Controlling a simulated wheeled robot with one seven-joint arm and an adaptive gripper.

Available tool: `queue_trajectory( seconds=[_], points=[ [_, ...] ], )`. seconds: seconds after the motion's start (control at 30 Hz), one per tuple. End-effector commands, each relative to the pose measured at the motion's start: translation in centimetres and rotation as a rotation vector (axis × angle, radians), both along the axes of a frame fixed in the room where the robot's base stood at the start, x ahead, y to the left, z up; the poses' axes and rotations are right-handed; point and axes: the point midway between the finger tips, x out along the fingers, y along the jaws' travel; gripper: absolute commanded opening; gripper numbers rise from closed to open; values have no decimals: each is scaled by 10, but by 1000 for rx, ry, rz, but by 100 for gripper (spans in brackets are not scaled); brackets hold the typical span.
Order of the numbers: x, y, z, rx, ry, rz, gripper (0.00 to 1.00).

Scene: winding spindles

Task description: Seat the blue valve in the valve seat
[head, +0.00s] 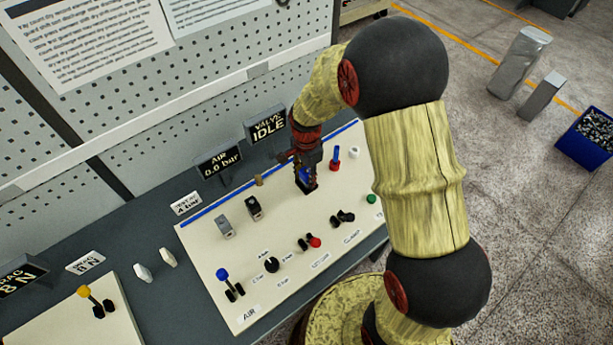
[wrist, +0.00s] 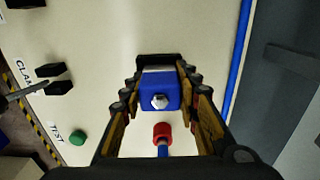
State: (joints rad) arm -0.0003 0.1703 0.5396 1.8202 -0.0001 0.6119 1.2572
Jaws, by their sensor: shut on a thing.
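My gripper (wrist: 160,84) is shut on the blue valve (wrist: 158,92), a blue block with a pale hexagonal fitting on its near face. In the head view my gripper (head: 306,178) points down over the cream panel, and a bit of the blue valve (head: 306,174) shows between its fingers. A dark block shows right at the fingertips. I cannot tell whether this is the valve seat, or whether the valve is in it or above it. No other valve seat can be made out clearly.
A red collar with a blue stem (head: 335,158) stands close right of my gripper; it also shows in the wrist view (wrist: 163,134). Grey (head: 225,228) and black (head: 254,208) blocks stand to the left. Levers and knobs line the panel's front. The valve display (head: 267,128) reads IDLE.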

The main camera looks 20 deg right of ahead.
Motion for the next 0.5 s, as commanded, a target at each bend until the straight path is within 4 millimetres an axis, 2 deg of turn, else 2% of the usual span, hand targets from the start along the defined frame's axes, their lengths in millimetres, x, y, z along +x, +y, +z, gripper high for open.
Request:
queue_trajectory(
  seconds=[0.03, 0.07, 0.37, 0.5],
  points=[
    [0, 0, -2, 0, 0, 0, 3],
    [0, 0, -3, 0, 1, 0, 32],
    [0, 0, -2, 0, 1, 0, 49],
    [0, 0, -2, 0, 1, 0, 49]
  ],
)
